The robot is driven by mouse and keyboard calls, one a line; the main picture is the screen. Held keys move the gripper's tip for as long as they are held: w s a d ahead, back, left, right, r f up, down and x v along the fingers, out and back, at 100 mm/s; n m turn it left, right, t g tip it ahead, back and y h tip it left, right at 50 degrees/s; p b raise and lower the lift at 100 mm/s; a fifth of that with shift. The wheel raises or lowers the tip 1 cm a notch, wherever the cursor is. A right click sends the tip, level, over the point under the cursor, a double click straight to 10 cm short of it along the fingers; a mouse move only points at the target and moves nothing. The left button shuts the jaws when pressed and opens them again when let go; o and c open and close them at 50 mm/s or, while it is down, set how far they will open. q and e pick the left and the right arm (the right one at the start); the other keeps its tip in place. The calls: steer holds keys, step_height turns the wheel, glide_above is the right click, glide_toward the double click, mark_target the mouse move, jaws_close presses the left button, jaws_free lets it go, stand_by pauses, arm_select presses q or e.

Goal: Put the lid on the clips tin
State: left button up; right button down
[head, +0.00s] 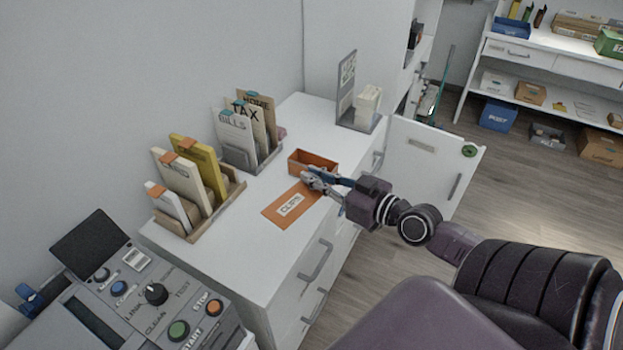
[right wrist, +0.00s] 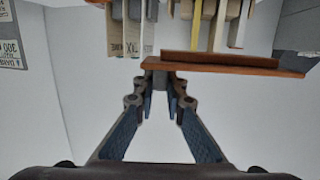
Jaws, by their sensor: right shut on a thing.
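The clips tin (head: 325,158) is a small open orange box on the white desk top, towards its right edge. Its lid (head: 276,215) is a flat orange plate with a white CLIPS label, to the lower left of the tin and apart from most of it. My right gripper (head: 309,180) is shut on the lid's edge near one corner, just in front of the tin. In the right wrist view the lid (right wrist: 220,69) shows nearly edge-on at the fingertips (right wrist: 160,72). The lid's height above the desk is hard to tell. My left gripper is not in view.
Two file holders with folders, one tan (head: 203,221) and one grey (head: 240,156), stand along the wall side. A grey stand (head: 346,100) is at the far end. A control panel (head: 150,300) is at the near left. The desk's near middle is clear.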

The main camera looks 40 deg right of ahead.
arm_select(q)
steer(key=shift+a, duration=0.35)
arm_select(e)
steer(key=shift+w+r+h, duration=0.2)
steer(key=shift+r+h, duration=0.1)
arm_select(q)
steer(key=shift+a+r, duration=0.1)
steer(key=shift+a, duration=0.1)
arm_select(e)
steer(key=shift+w+m+h, duration=0.15)
steer(key=shift+m+h, duration=0.15)
